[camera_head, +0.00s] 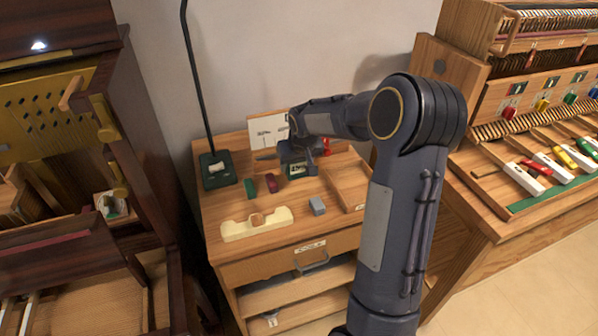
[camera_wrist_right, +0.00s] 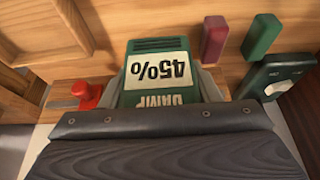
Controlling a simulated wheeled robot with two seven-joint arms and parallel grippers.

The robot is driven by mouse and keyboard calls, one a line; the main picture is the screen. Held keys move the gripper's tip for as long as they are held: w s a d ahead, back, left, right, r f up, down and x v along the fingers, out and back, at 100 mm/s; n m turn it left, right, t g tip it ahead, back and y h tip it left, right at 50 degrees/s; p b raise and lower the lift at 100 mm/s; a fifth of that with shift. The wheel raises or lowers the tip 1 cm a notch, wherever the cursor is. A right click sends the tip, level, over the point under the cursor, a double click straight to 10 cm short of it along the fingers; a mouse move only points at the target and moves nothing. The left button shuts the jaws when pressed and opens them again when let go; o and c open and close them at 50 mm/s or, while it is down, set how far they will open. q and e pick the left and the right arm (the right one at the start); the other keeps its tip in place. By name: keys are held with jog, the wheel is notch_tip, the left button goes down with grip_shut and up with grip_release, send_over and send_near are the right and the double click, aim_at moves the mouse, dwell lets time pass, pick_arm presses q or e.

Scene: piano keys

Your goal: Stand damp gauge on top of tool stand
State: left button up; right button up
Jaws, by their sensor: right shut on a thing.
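The damp gauge is a small green box with a pale face reading "45%" and "DAMP". It appears upside down in the wrist view (camera_wrist_right: 158,72) and small in the head view (camera_head: 297,170). My right gripper (camera_head: 296,158) is shut on it, with grey fingers at its two sides in the wrist view (camera_wrist_right: 160,88). The wooden stand with a drawer (camera_head: 275,245), which I take for the tool stand, is below the gauge. I cannot tell whether the gauge touches its top. My left gripper is not in view.
A green block (camera_head: 250,188), a dark red block (camera_head: 271,183), a cream piece (camera_head: 256,224) and a grey block (camera_head: 317,206) lie on the top. A white card (camera_head: 267,132) is behind.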

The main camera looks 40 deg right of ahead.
aim_at(299, 173)
jog(key=shift+d+f, duration=0.2)
jog(key=shift+d, duration=0.05)
jog(key=f, duration=0.3)
jog(key=shift+w+d+f, duration=0.1)
jog(key=shift+d+f, duration=0.05)
jog(key=shift+d, duration=0.2)
jog(key=shift+f, duration=0.3)
jog(key=shift+f, duration=0.15)
jog(key=o, duration=1)
jog(key=shift+o, duration=0.2)
